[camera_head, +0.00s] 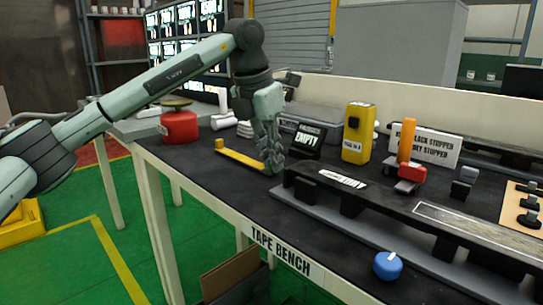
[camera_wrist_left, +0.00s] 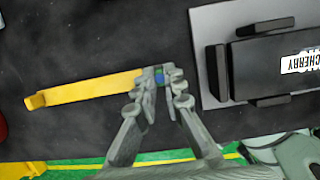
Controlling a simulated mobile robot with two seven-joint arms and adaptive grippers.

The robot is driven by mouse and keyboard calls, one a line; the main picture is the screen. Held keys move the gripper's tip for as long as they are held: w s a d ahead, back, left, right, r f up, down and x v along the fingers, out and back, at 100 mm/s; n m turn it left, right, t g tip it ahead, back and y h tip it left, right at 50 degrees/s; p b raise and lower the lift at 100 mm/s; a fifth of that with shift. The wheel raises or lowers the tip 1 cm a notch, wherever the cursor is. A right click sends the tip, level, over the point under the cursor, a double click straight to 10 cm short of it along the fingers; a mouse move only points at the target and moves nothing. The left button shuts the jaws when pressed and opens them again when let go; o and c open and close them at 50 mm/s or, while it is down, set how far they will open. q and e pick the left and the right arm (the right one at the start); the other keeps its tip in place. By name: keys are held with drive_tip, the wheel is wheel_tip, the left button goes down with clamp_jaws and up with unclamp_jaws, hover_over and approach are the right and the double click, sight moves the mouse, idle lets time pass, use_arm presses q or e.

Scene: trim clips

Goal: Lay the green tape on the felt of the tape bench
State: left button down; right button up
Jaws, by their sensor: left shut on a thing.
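My left gripper (camera_head: 272,168) is low over the dark top of the tape bench (camera_head: 225,192), at its left part. A flat yellow strip (camera_wrist_left: 90,91) runs left from the fingertips and has an upturned end. The strip also shows in the head view (camera_head: 240,158), close to the bench top; I cannot tell if it touches. My right gripper is not in view.
A long dark rail fixture (camera_head: 350,190) on a grey base is just right of the gripper. A red canister (camera_head: 179,126) stands at left, a yellow box (camera_head: 358,132) and an "EMPTY" sign (camera_head: 309,139) behind. A blue knob (camera_head: 387,265) is at the front edge.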

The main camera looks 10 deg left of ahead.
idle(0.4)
use_arm(q)
drive_tip(key=c, duration=1.5)
unclamp_jaws()
drive_tip(key=shift+c, duration=0.2)
drive_tip(key=shift+r, duration=0.15)
drive_tip(key=v, duration=1.1)
drive_tip(key=shift+r, duration=0.35)
drive_tip(key=shift+a, duration=0.1)
